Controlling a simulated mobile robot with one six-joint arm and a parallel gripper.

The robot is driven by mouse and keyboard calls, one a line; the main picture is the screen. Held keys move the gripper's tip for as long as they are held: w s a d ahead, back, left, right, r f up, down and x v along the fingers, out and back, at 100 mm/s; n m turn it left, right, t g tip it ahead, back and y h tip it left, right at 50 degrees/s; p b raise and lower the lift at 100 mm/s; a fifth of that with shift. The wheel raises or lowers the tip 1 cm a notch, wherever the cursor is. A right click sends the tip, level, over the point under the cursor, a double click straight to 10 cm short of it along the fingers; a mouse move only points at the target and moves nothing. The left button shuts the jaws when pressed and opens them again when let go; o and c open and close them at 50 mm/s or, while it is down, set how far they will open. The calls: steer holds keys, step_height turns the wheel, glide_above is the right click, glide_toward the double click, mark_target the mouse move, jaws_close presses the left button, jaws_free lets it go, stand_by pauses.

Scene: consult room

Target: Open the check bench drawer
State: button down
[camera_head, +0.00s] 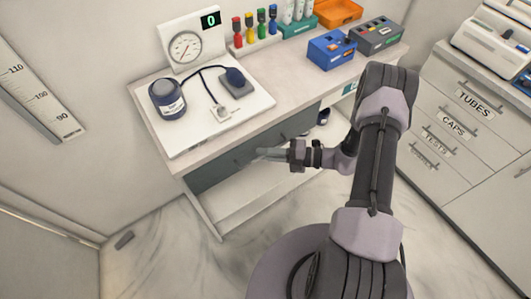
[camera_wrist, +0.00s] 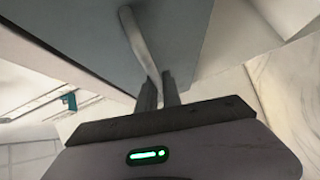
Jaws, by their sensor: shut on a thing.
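The check bench (camera_head: 147,109) stands against the wall, and its grey-blue drawer (camera_head: 215,169) sits below the bench top. In the head view the drawer front looks flush under the top's edge, though my arm hides part of it. My gripper (camera_head: 268,154) is at the drawer front. In the wrist view the drawer front (camera_wrist: 85,30) fills the upper left, with a pale bar handle (camera_wrist: 138,42) running across it. There my gripper (camera_wrist: 160,82) is shut on the lower end of this handle.
On the bench top are a white board (camera_head: 185,135) with a gauge and cuff, several coloured bottles, a blue box (camera_head: 331,47) and a grey box (camera_head: 377,37). A cabinet with labelled drawers (camera_head: 450,125) stands at the right. The floor before the bench's left end is clear.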

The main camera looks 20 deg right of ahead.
steer(key=shift+s, duration=0.1)
stand_by(0.3)
steer(key=s+d+p, duration=0.1)
steer(key=s+d, duration=0.2)
steer(key=s, duration=0.8)
steer(key=s+d+p, duration=0.2)
steer(key=s+d, duration=0.2)
steer(key=s, duration=0.8)
steer(key=shift+d, duration=0.2)
steer(key=c, duration=1.8)
jaws_free()
steer(key=p+v, duration=0.2)
steer(key=v, duration=1.5)
steer(key=shift+d, duration=0.2)
steer(key=shift+r, duration=0.1)
